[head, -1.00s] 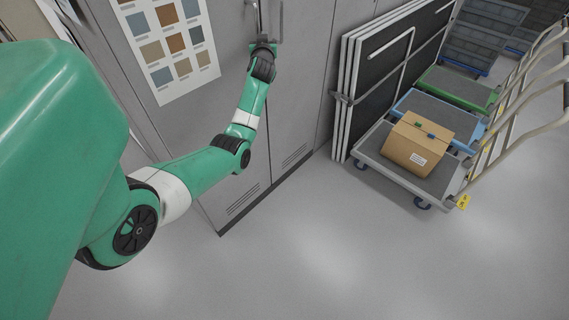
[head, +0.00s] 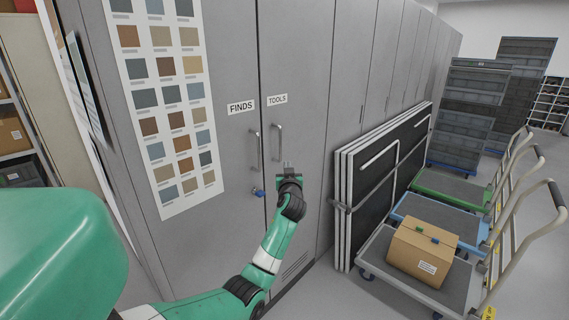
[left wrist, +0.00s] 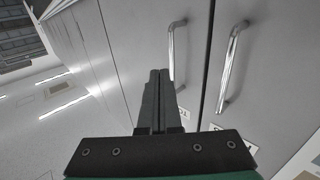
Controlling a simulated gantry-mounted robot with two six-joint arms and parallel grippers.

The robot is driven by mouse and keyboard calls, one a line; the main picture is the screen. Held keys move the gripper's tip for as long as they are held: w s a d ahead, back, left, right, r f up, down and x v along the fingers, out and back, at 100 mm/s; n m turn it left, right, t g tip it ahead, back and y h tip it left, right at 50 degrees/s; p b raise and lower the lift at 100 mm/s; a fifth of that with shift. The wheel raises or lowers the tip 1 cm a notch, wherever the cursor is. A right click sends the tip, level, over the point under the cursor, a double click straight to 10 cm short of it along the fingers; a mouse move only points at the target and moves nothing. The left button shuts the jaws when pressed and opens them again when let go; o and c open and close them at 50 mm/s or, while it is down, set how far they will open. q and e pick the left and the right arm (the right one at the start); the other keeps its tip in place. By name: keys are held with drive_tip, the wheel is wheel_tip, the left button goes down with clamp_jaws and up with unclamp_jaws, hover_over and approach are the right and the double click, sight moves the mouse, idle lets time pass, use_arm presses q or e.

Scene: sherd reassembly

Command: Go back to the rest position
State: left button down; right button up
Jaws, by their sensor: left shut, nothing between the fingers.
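My left gripper (head: 287,168) is shut and empty in front of the grey cabinet (head: 226,80), just below the handle of the TOOLS door (head: 277,142) in the head view. The FINDS door handle (head: 254,150) is to its left. Both doors look closed. In the left wrist view the shut fingers (left wrist: 158,75) point toward the doors, with one handle (left wrist: 176,54) close beside the tips and the other (left wrist: 232,66) further right. The fingers look clear of both, though the exact gap is hard to judge. My right gripper is not in view.
A colour chart (head: 164,110) covers the cabinet's left part. Framed panels (head: 343,215) lean at the right, beside trolleys, one carrying a cardboard box (head: 421,252). Stacked crates (head: 475,110) stand behind.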

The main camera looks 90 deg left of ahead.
use_arm(q)
drive_tip(key=shift+w+d, duration=0.85)
drive_tip(key=shift+d, duration=0.05)
